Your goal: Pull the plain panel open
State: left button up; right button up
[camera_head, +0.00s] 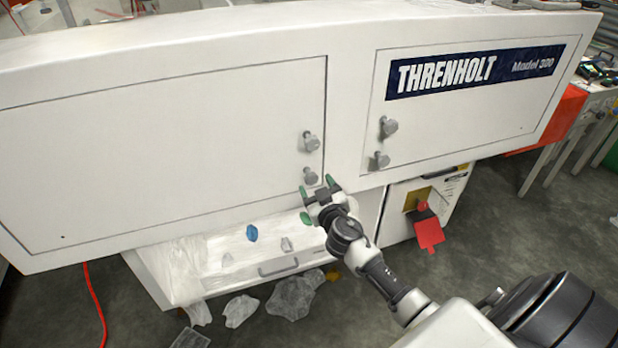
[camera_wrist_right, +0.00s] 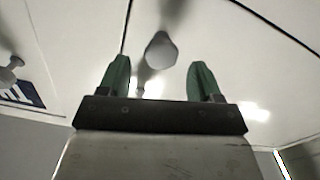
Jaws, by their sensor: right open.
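The plain panel (camera_head: 160,150) is the unlabelled white door on the left of the white cabinet, flush with its frame and shut. It has two grey knobs near its right edge, an upper one (camera_head: 311,142) and a lower one (camera_head: 311,176). My right gripper (camera_head: 318,187) is open, with green fingertips just below and beside the lower knob. In the right wrist view, a grey knob (camera_wrist_right: 160,50) shows ahead, between and beyond the open fingers. I cannot tell whether they touch it. My left gripper is not in view.
The right door (camera_head: 470,110) carries a dark THRENHOLT label (camera_head: 475,72) and two knobs of its own. Below stands a white drawer unit with clear plastic sheet (camera_head: 190,262) and small items. A red tag (camera_head: 428,232) hangs at the lower right. Crumpled plastic (camera_head: 293,296) lies on the floor.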

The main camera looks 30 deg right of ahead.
aim_at(312, 180)
jog(key=shift+x, duration=2.15)
jog(key=shift+a, duration=0.15)
jog(key=shift+c, duration=0.3)
grip_shut()
jog(key=shift+s+f, duration=0.1)
